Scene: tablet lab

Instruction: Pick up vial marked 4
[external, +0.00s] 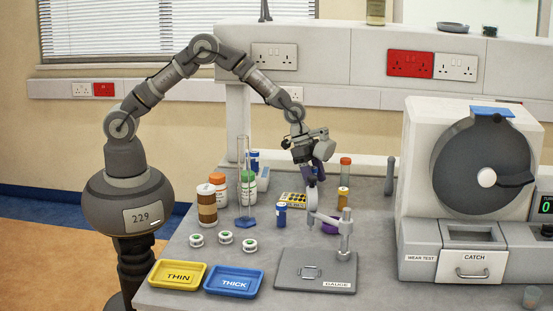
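No vial marked 4 can be read at this size. A small blue vial-like container (282,214) stands upright on the bench, left of the gauge stand. Another blue one (254,161) stands farther back beside the tall glass cylinder. An orange-topped tube (345,170) stands to the right of my gripper, with an amber container (343,197) just below it in the picture. My gripper (314,181) points down above the middle of the bench, behind the gauge. Dark purple-blue shapes show at its fingers; I cannot tell whether it holds anything or whether its fingers are open.
The gauge stand (316,272) is in front of my gripper. Yellow THIN (177,275) and blue THICK (234,281) trays lie at the front left. The wear-test machine (420,185) blocks the right.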

